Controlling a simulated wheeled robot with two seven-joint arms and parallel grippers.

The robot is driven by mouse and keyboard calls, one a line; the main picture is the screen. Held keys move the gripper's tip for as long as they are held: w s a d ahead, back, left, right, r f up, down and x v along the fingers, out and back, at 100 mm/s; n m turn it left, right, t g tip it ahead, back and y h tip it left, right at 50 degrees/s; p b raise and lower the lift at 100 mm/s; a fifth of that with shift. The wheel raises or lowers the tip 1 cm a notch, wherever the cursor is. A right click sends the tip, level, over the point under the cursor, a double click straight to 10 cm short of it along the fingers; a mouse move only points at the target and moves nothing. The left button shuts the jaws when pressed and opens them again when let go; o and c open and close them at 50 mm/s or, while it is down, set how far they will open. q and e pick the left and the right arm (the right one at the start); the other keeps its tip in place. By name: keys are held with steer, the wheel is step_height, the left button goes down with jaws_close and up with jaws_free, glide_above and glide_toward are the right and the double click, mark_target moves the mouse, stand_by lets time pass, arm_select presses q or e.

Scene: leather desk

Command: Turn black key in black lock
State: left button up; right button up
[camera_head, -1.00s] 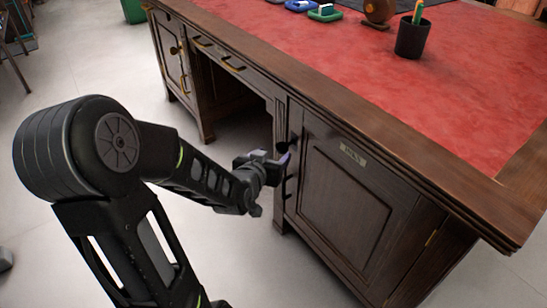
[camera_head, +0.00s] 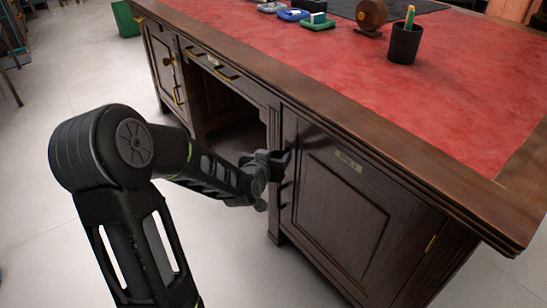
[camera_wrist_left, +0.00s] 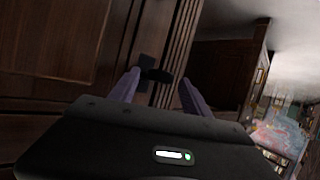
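The black lock (camera_wrist_left: 147,62) sits on the dark wooden cabinet door in the left wrist view. The black key (camera_wrist_left: 160,75) sticks out of it. My left gripper (camera_wrist_left: 158,90) is open, with its two purple-grey fingers apart and the key in the gap between them, nearer the left finger. I cannot tell whether a finger touches it. In the head view my left gripper (camera_head: 282,157) is at the left edge of the cabinet door (camera_head: 340,205), and it hides the lock and key there. My right gripper is not in view.
A dark pull handle (camera_head: 284,190) is on the door just below my left gripper. The desk top (camera_head: 300,52) overhangs above it. A pencil cup (camera_head: 404,45) and a small wooden round thing (camera_head: 371,16) stand on top.

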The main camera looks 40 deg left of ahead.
arm_select(q)
jaws_close()
steer(key=shift+c, duration=2.3)
jaws_free()
jaws_close()
